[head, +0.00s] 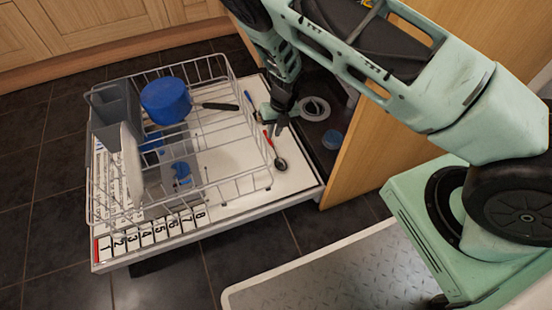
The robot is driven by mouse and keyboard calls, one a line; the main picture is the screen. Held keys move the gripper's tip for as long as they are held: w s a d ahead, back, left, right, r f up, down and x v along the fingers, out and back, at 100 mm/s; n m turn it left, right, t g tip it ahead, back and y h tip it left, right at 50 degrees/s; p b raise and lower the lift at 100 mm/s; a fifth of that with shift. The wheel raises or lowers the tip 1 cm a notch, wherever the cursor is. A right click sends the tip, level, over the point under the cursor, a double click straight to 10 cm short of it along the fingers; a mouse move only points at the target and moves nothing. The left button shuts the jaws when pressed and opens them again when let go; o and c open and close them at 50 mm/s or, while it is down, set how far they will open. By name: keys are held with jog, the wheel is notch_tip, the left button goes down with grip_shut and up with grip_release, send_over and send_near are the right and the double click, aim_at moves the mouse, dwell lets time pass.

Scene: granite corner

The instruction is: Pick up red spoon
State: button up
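The red spoon (268,139) lies on the white board under and beside the wire rack, near its right edge. It has a red handle and what looks like a round grey end nearer the camera. My gripper (275,130) points down over the far end of the red handle. Its dark fingers are small here, and I cannot tell whether they touch the handle or how far apart they stand.
A wire dish rack (215,185) holds a blue pot (166,100), a grey bin (112,100) and a pale plate (133,160). Small blue items (182,172) lie inside. A wooden door panel (375,140) stands close on the right. Dark floor tiles (60,180) are clear on the left.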

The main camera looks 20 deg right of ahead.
aim_at(271, 143)
jog(key=f+b, duration=0.2)
jog(key=f, duration=0.1)
jog(key=f+b, duration=0.2)
jog(key=shift+a, duration=0.4)
grip_shut()
